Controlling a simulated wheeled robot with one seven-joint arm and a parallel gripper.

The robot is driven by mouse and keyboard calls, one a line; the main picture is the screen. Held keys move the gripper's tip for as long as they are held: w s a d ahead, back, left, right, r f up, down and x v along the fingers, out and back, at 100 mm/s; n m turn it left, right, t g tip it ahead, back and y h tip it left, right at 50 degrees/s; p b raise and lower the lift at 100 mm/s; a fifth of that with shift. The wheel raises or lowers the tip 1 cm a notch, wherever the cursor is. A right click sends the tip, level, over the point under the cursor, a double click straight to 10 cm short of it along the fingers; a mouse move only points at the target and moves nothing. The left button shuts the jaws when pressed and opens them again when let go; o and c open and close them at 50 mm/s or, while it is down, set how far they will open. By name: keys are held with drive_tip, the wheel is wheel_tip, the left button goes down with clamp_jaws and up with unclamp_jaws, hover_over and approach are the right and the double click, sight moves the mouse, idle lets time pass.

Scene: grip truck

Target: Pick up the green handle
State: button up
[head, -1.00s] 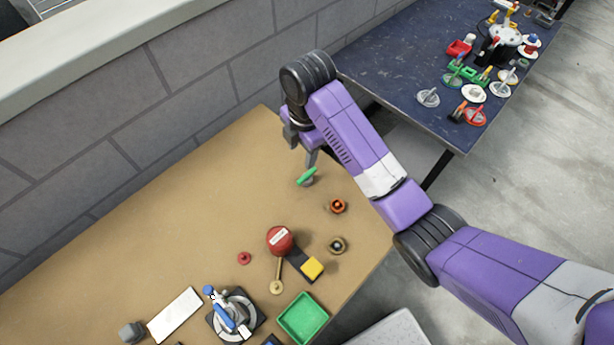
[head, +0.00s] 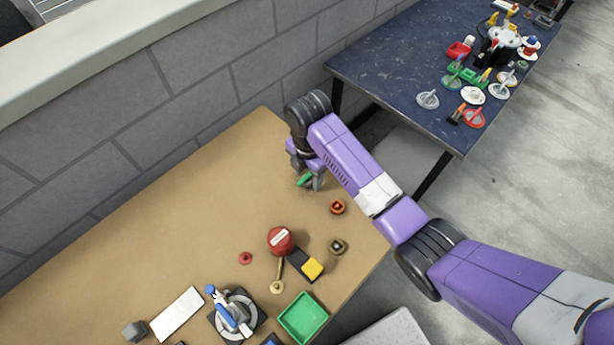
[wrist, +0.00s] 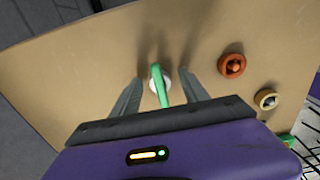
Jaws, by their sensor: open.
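The green handle (head: 304,180) stands near the far corner of the brown table, partly hidden by my gripper in the head view. In the wrist view the green handle (wrist: 158,84) sits on a pale round base (wrist: 166,85). My gripper (head: 309,182) is lowered around it. In the wrist view my gripper (wrist: 160,92) is open, with one finger on each side of the handle and a gap on both sides.
An orange knob (head: 338,207) and a dark brass knob (head: 337,246) stand to the right. The brown tabletop (head: 190,230) is clear at left.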

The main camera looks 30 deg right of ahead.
clamp_jaws()
idle(0.3)
